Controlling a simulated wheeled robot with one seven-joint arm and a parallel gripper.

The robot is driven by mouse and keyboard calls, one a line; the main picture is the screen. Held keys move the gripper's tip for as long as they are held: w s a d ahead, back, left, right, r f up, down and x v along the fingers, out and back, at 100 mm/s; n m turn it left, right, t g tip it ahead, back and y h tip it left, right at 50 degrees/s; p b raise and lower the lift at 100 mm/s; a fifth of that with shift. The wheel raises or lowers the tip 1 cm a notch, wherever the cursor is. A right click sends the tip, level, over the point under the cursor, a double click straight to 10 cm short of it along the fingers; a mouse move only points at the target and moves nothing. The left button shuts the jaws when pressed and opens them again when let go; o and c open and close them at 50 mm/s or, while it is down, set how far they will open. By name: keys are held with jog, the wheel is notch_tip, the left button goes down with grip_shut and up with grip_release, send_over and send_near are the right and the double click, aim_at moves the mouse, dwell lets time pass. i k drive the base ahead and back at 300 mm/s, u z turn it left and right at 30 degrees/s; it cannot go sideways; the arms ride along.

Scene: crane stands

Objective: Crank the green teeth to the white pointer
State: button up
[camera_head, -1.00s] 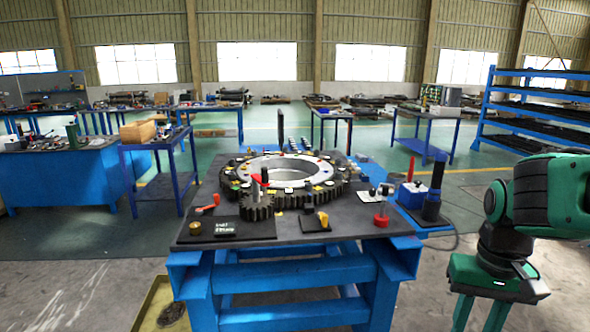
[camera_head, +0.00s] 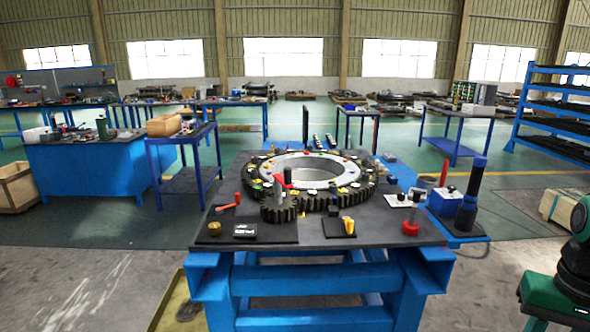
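The large toothed ring (camera_head: 313,172) lies flat on the dark bench top (camera_head: 385,235), with small red, yellow, blue, green and white marks around it. Which marks are the green teeth is too small to tell. A dark pinion gear (camera_head: 278,208) sits at the ring's front, with a red-handled crank (camera_head: 287,178) standing over it. I cannot single out the white pointer.
A red lever (camera_head: 230,203) lies at the bench's left. A red knob (camera_head: 410,228), a blue box (camera_head: 445,202) and a dark blue-topped post (camera_head: 471,197) stand at the right. A yellow piece (camera_head: 348,225) is at the front. Floor is free between bench and arm.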

aim_at(277, 208)
jog(key=i, duration=0.9)
jog(key=u, duration=0.05)
